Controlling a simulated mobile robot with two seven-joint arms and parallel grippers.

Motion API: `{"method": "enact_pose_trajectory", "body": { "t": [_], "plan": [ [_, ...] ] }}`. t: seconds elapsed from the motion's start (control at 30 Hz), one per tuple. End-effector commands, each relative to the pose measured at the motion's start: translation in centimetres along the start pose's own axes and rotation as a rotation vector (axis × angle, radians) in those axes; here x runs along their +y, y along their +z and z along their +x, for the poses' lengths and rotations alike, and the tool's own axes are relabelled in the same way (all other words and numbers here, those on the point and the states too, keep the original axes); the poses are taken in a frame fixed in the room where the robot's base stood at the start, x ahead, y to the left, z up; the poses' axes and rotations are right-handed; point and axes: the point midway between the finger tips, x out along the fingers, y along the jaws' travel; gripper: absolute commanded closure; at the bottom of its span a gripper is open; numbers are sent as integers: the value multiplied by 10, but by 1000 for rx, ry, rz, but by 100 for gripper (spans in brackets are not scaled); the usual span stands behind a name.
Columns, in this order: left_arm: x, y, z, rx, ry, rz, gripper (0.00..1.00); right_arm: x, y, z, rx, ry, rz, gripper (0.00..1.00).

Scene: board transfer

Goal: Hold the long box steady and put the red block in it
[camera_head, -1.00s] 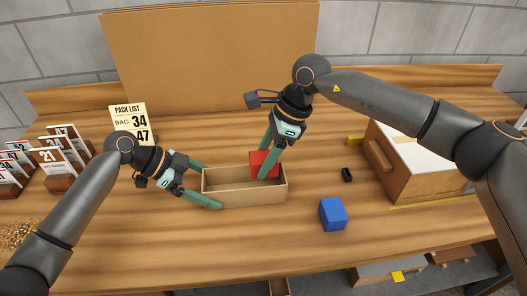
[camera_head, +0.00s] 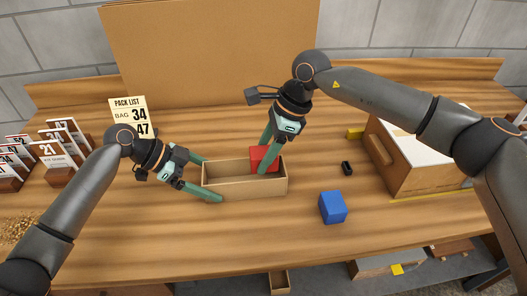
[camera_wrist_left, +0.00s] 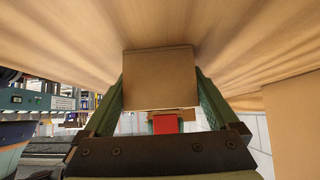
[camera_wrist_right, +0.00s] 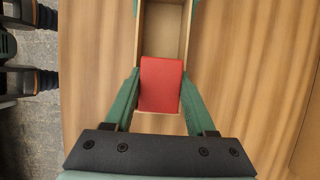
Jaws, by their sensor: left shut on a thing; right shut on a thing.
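The long box (camera_head: 245,188) is an open, pale brown tray on the table in the head view. My left gripper (camera_head: 212,179) is shut on its left end, one finger on each long side; the box end (camera_wrist_left: 158,80) fills the space between the fingers in the left wrist view. The red block (camera_head: 263,157) is at the right end of the box, partly below the rim. My right gripper (camera_head: 268,155) is shut on it from above. In the right wrist view the red block (camera_wrist_right: 161,84) sits between the fingers, over the box's near end. Whether it touches the floor is hidden.
A blue block (camera_head: 332,207) lies right of the box, nearer the front edge. A small black object (camera_head: 347,168) lies behind it. A large wooden box (camera_head: 398,165) stands at right. A pack list card (camera_head: 129,116) and number cards (camera_head: 62,140) stand at left.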

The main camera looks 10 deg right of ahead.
Motion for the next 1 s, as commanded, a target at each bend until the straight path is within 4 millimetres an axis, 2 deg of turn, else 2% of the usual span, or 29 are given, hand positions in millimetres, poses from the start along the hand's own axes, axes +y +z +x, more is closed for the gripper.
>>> {"method": "enact_pose_trajectory", "body": {
  "t": [0.23,0.27,0.53,0.83,1.0],
  "plan": [
    [0,0,0,0,1,0,42,0,0,0,-1,0,-1,100],
    [0,0,0,0,1,0,42,0,0,0,-1,0,-1,41],
    [0,0,0,0,1,0,42,0,0,0,-1,0,-1,11],
    [0,0,0,0,1,0,42,0,0,-1,0,0,0,9],
    [0,0,0,0,1,0,42,-1,0,-21,-2,-2,1,9]
  ]
}}
